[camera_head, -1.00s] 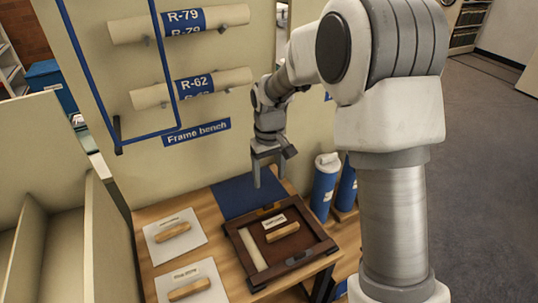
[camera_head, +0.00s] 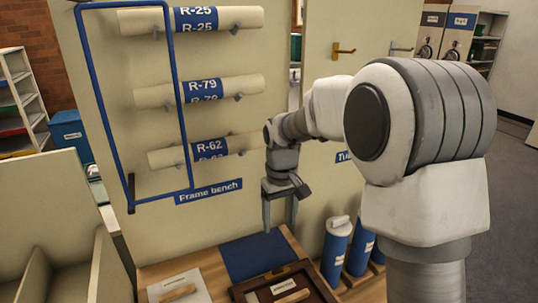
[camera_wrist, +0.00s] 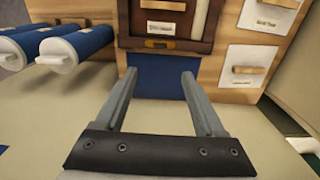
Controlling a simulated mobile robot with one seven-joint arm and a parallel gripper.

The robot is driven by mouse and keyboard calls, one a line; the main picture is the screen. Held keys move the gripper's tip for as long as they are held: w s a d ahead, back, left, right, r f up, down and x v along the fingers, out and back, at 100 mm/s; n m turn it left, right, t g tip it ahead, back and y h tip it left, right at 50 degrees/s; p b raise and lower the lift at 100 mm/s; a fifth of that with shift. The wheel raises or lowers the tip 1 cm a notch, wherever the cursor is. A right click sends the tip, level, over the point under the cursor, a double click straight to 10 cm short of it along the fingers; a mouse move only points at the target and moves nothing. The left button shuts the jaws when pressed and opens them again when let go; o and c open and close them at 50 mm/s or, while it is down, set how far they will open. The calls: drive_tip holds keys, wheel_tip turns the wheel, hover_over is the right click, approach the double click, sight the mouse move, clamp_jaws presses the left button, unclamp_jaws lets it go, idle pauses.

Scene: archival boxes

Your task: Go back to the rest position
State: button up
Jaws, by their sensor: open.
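My gripper (camera_head: 280,222) hangs above the back of the frame bench, its fingers apart and nothing between them. It points down over the blue mat (camera_head: 250,252). In the wrist view my gripper (camera_wrist: 160,88) shows two spread fingers with the blue mat (camera_wrist: 158,80) beyond them. My arm reaches in from the right of the head view. The "Frame bench" label (camera_head: 208,191) is on the panel behind the gripper, to its left.
A dark wooden frame (camera_head: 240,291) lies on the bench, beside a white card with a wooden block (camera_head: 178,292). Blue tubes (camera_head: 336,250) stand to the right. Rolls R-25, R-79 and R-62 (camera_head: 205,150) rest on panel pegs behind a blue rail (camera_head: 112,130).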

drive_tip(key=s+d+r+m+t, duration=0.1)
drive_tip(key=s+d+r+t, duration=0.1)
drive_tip(key=s, duration=0.6)
drive_tip(key=s+d+r+m+t+p, duration=0.1)
drive_tip(key=s+d+r+m, duration=0.1)
drive_tip(key=s+d+r, duration=0.2)
drive_tip(key=s+d+r+m+t, duration=0.1)
drive_tip(key=s+r, duration=0.5)
drive_tip(key=s, duration=0.6)
drive_tip(key=d+t, duration=0.1)
drive_tip(key=d, duration=0.1)
drive_tip(key=shift+s+d+r+t, duration=0.25)
drive_tip(key=shift+d+r+t, duration=0.05)
drive_tip(key=shift+r, duration=0.1)
